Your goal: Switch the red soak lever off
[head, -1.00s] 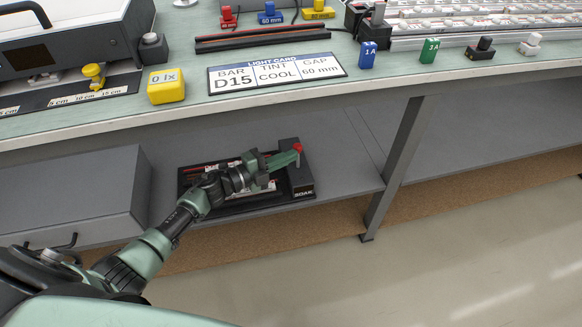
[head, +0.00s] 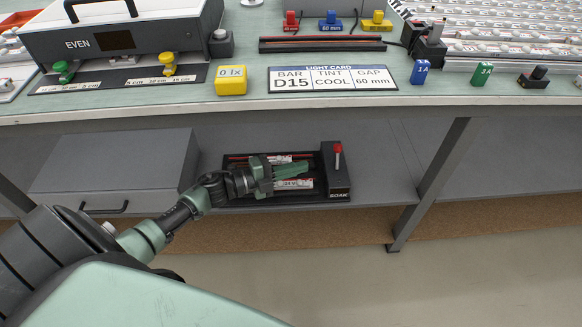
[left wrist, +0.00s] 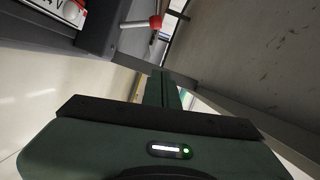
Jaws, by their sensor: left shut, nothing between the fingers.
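The red soak lever (head: 337,149) has a red knob on a pale shaft. It stands up on the dark block marked SOAK (head: 341,184), at the right end of a black tray (head: 262,203) on the lower shelf. My left gripper (head: 308,169) is over the tray, left of the lever, with its fingers shut and empty. A small gap shows between fingertips and lever. In the left wrist view the lever's red knob (left wrist: 155,22) and shaft show beyond the shut fingers (left wrist: 162,85). My right gripper is not in view.
Bars lie in the tray beneath my left gripper. A grey drawer box (head: 115,170) stands left on the shelf (head: 385,185). The bench top (head: 240,110) overhangs the shelf, and a table leg (head: 430,190) stands at right. The shelf right of the SOAK block is clear.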

